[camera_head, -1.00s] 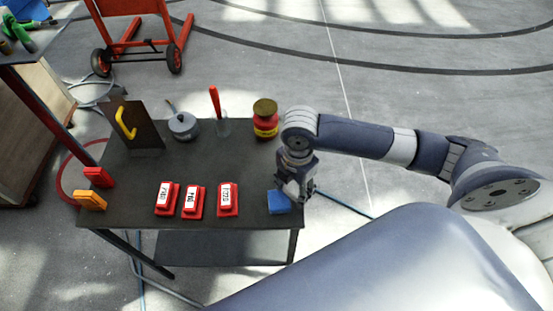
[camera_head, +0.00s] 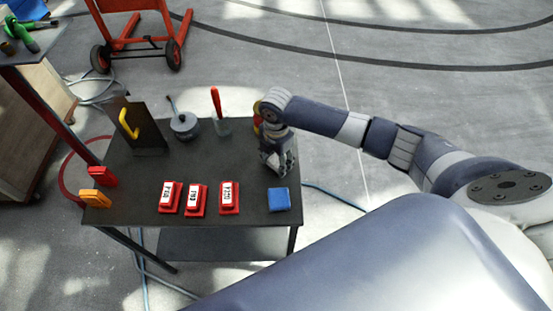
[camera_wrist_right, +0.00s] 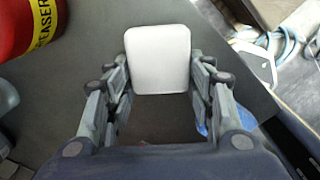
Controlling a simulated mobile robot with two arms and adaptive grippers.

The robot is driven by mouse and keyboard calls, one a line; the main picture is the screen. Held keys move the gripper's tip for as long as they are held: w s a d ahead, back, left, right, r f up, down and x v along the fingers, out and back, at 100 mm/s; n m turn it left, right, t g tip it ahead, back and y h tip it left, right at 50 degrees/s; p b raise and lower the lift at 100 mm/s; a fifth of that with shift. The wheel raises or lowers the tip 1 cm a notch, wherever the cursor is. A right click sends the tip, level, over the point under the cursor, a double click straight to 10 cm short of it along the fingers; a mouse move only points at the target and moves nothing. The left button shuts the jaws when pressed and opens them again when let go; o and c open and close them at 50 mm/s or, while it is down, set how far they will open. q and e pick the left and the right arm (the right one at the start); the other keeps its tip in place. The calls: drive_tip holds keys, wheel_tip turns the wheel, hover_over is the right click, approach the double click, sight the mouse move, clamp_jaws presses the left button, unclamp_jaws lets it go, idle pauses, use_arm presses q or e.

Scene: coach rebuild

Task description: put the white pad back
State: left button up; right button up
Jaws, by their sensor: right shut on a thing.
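My right gripper (camera_head: 279,168) is above the dark tabletop, behind the blue block (camera_head: 279,199) at the table's near right corner. In the right wrist view, the white pad (camera_wrist_right: 158,58), a plain rounded rectangle, sits between the two fingers. The gripper is shut on it. The head view does not show the pad clearly, as the gripper hides it. A bit of the blue block shows behind the right finger in the wrist view (camera_wrist_right: 203,129). My left gripper is not in view.
Several labelled red blocks (camera_head: 229,198) stand along the near edge. A red and yellow can (camera_head: 257,118) is partly hidden behind my right arm. A small pot (camera_head: 185,125), a red-handled tool (camera_head: 216,103) and a dark upright plate (camera_head: 139,130) stand behind. The table's middle is clear.

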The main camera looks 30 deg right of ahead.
sight(276, 162)
drive_tip(key=shift+f, duration=0.25)
drive_tip(key=o, duration=0.9)
drive_tip(key=shift+c, duration=0.2)
drive_tip(key=shift+r, duration=0.55)
wheel_tip(276, 162, up, 11)
drive_tip(key=b, duration=0.2)
drive_tip(key=shift+s+f, duration=0.1)
